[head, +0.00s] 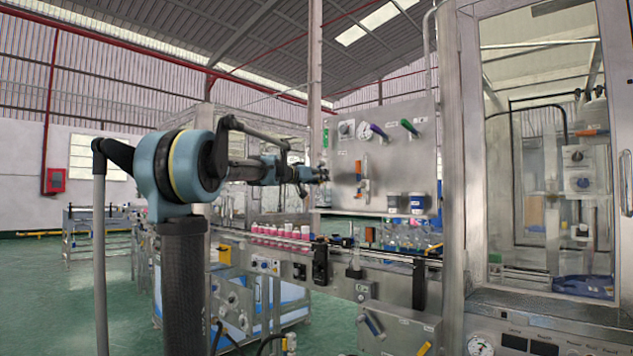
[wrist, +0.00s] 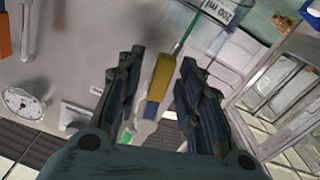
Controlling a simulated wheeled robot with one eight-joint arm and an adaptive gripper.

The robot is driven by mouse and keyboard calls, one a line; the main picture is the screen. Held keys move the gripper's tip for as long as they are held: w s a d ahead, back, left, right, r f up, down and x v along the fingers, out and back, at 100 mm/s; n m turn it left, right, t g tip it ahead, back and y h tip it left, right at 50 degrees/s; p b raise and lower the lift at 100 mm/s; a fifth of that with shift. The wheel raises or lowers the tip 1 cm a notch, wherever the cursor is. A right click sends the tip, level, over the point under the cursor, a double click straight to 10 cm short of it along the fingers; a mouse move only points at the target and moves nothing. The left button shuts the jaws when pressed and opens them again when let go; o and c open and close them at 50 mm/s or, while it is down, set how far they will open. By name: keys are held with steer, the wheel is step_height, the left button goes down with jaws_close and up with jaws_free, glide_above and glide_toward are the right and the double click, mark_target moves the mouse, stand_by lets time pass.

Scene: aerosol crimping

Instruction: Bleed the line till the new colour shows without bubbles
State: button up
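In the head view my gripper (head: 322,174) is at the end of the outstretched arm, just left of a steel panel (head: 345,197). The panel carries a slim upright fitting (head: 365,183) with an orange handle (head: 358,170), a purple handle (head: 379,131) and a green handle (head: 408,127). In the wrist view my gripper (wrist: 160,62) has its fingers spread. A yellow and blue piece (wrist: 160,80) with a pale rounded end shows between them, and I see no clear contact. A container marked 200 ml (wrist: 217,8) is at the top. Liquid colour and bubbles cannot be made out.
A round gauge (wrist: 22,104) is left of the fingers in the wrist view. Two cups (head: 394,203) (head: 417,203) sit low on the panel. Pink bottles (head: 270,232) stand on the conveyor below the arm. A glazed cabinet (head: 470,150) stands at the right.

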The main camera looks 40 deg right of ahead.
steer(key=shift+a, duration=0.15)
steer(key=s+a, duration=0.1)
steer(key=a, duration=1)
steer(key=shift+s+a, duration=0.3)
steer(key=shift+f, duration=0.15)
